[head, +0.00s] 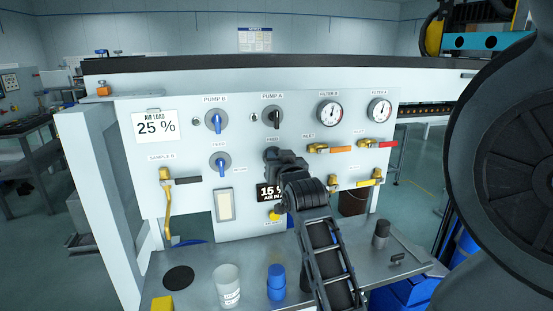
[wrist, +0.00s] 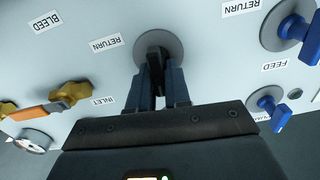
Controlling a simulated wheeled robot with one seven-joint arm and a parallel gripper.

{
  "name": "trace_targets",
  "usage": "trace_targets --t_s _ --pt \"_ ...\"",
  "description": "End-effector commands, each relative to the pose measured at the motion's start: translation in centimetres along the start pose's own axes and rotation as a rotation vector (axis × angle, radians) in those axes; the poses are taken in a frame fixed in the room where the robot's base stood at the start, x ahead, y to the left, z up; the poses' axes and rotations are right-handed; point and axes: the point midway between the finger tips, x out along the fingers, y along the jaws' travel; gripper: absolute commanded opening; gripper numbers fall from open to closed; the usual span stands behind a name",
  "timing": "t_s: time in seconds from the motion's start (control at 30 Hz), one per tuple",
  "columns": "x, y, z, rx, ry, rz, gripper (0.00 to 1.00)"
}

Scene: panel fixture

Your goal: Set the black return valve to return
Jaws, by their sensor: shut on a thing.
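The black return valve (wrist: 157,50) sits on a round grey plate on the white panel, with a RETURN label (wrist: 105,43) to its left in the wrist view, which shows the panel upside down. My gripper (wrist: 162,85) is shut on its black handle, one finger on each side. The handle seems to lie up-down between the fingers, but they hide much of it, so its exact angle is hard to tell. In the head view my gripper (head: 273,157) covers most of the valve, below a FEED label (head: 272,140).
Blue valves (head: 219,162) stand to the left and a black pump knob (head: 274,118) just above. An orange inlet handle (head: 340,150) and yellow handles (head: 362,184) are to the right. Below is a grey bench (head: 205,262) with a white cup (head: 228,284) and blue bottle (head: 276,285).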

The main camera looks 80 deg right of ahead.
Motion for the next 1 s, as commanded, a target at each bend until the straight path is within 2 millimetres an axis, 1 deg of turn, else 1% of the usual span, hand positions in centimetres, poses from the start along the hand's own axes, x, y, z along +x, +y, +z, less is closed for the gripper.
trace_targets --t_s 0.27,1.0 --pt "-0.01 0.18 0.13 0.211 -0.001 -0.002 0.0" --pt "-0.01 0.93 0.7 0.914 0.0 -0.001 0.0"
